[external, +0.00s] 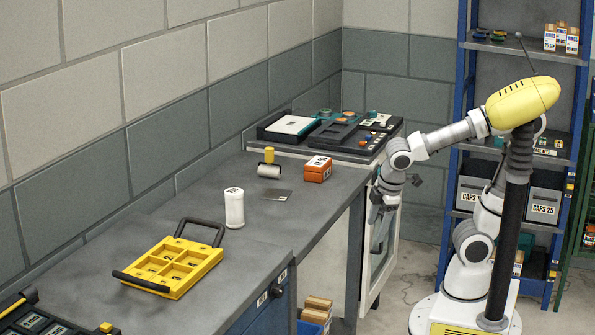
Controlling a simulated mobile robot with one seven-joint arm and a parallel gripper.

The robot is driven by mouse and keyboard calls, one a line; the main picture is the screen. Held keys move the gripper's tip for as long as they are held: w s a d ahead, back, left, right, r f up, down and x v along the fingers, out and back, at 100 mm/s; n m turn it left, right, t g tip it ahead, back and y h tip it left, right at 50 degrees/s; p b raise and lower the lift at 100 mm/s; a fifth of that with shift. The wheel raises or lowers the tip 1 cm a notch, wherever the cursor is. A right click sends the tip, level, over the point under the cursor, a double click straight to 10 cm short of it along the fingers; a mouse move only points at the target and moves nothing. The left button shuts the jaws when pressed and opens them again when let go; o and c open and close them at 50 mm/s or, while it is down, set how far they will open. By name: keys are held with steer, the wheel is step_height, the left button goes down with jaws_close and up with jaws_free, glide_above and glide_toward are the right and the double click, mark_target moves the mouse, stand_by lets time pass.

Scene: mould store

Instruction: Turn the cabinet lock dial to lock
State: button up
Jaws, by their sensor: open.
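A white cabinet (366,285) stands at the far end of the bench, its windowed door (383,232) facing right. A small dark handle-like part shows on the door, below my gripper. My gripper (375,213) is open and points down in front of the upper part of the door. I cannot tell whether it touches the door. I cannot make out the lock dial; my gripper and wrist cover part of the door, and the view is steep and small. Nothing shows between the fingers.
The grey bench (180,222) holds a yellow tray (178,282), a white bottle (234,208) and an orange box (318,169). Dark trays (345,136) lie on the cabinet top. A blue shelf rack (460,95) stands behind my arm. Some floor before the door is clear.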

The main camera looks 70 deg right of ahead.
steer(key=w+a+r+n+t+h+p, duration=0.25)
steer(key=a+n+p, duration=0.25)
steer(key=a+n, duration=0.3)
steer(key=w+a+r+n+t+h+p, duration=0.1)
steer(key=w+a+n+h+p, duration=0.2)
steer(key=a+n, duration=0.5)
steer(key=n+t+y+p, duration=0.4)
steer(key=n+t+p, duration=0.4)
steer(key=n, duration=0.8)
glide_toward(282, 292)
steer(key=shift+g, duration=0.25)
steer(key=x, duration=0.2)
steer(key=b+x, duration=0.1)
steer(key=x, duration=0.5)
steer(key=shift+w+r, duration=0.25)
jaws_close()
